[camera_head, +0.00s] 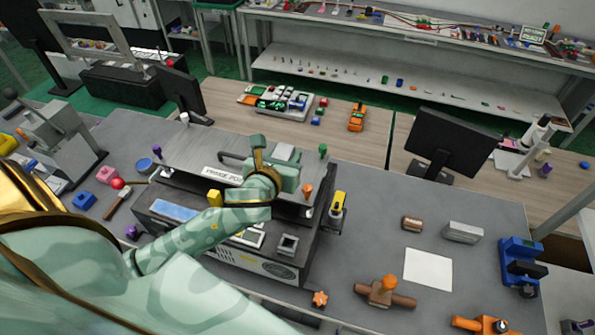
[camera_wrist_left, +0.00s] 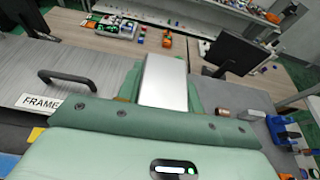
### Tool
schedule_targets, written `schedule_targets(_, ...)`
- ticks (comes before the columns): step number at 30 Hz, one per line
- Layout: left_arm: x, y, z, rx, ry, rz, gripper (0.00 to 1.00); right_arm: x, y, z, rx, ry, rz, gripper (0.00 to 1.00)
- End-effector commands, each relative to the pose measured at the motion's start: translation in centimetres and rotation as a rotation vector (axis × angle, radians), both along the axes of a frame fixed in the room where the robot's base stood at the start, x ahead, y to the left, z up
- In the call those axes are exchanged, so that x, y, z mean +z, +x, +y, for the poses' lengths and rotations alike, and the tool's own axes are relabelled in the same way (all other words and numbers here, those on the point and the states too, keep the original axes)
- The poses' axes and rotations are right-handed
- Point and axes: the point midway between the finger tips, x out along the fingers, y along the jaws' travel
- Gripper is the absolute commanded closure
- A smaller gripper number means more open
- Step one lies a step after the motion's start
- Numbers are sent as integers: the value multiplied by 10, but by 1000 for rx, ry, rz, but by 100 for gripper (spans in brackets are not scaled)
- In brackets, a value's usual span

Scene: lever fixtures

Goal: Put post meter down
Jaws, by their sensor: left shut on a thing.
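My left gripper (camera_head: 278,165) reaches over the grey machine in the middle of the table. It is shut on a pale grey, box-shaped thing, which I take to be the post meter (camera_head: 284,152). In the left wrist view the post meter (camera_wrist_left: 164,82) stands up as a plain flat face beyond the green gripper body. Its lower part is hidden, so I cannot tell whether it touches the machine top. A machine lid (camera_head: 188,152) with a dark handle lies left of the gripper. My right gripper is not in view.
A white square (camera_head: 428,269) lies bare on the grey table at the right. A silver block (camera_head: 462,232) and a brown cylinder (camera_head: 412,223) are behind it. A blue fixture (camera_head: 520,262) stands farther right, an orange-knobbed handle (camera_head: 386,291) nearer. A monitor (camera_head: 447,142) stands behind.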

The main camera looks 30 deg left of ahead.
Motion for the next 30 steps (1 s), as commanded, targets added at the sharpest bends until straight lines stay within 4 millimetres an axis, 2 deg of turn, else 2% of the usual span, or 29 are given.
schedule_targets(1, -14, 8, -2, 1, 0, 3, 96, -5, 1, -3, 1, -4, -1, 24)
schedule_targets(6, -35, 26, -4, -1, -1, 1, 96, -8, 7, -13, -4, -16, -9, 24)
schedule_targets(11, -45, 34, -5, -1, -1, 1, 96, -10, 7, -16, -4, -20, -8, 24)
schedule_targets(16, -72, 35, -6, -1, 0, 4, 96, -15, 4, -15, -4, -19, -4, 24)
schedule_targets(28, -78, 35, -6, -3, 1, 2, 96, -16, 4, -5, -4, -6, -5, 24)
schedule_targets(29, -79, 35, -6, -3, 0, 3, 61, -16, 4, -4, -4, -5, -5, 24)
schedule_targets(30, -79, 35, -6, -3, 0, 3, 50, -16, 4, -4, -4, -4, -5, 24)
